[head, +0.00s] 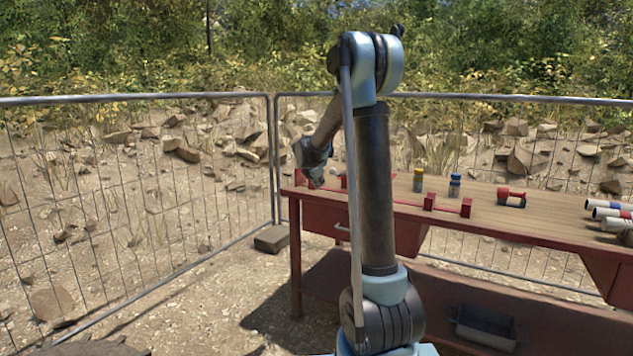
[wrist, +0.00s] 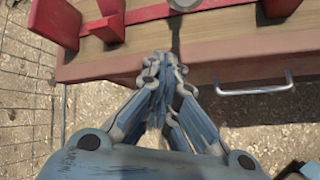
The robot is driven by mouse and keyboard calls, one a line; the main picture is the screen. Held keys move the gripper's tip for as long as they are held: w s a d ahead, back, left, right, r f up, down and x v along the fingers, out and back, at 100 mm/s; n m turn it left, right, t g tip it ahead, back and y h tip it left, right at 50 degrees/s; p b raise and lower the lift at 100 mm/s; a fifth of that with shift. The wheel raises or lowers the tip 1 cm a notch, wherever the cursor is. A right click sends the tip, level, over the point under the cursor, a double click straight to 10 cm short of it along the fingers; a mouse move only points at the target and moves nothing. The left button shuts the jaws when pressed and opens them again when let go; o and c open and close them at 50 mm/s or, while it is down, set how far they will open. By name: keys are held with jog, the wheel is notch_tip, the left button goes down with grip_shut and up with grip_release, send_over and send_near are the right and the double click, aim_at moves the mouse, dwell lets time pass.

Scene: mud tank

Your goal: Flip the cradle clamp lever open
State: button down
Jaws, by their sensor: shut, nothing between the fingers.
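A red cradle (head: 447,204) lies along the front edge of the workbench, its left part partly hidden behind my arm. In the wrist view its red bar and uprights (wrist: 150,13) cross the top. A grey rounded part (wrist: 183,5) at the top edge, by the bar, may be the clamp lever; it is cut off, so its position cannot be told. My gripper (wrist: 160,65) has its fingers together, empty, in front of the bench's front edge and apart from the cradle. In the head view my gripper (head: 316,182) hangs at the bench's left end.
The wooden bench (head: 560,218) has a drawer handle (wrist: 255,88) on its front, right of my gripper. A mesh fence (head: 150,200) surrounds the area.

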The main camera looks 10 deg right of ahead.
jog(key=shift+w+d+r, duration=0.35)
jog(key=shift+d+r, duration=0.15)
jog(key=shift+d, duration=0.25)
jog(key=shift+w+d+r, duration=0.35)
jog(key=shift+d+r, duration=0.1)
jog(key=shift+d, duration=0.3)
jog(key=shift+a, duration=0.15)
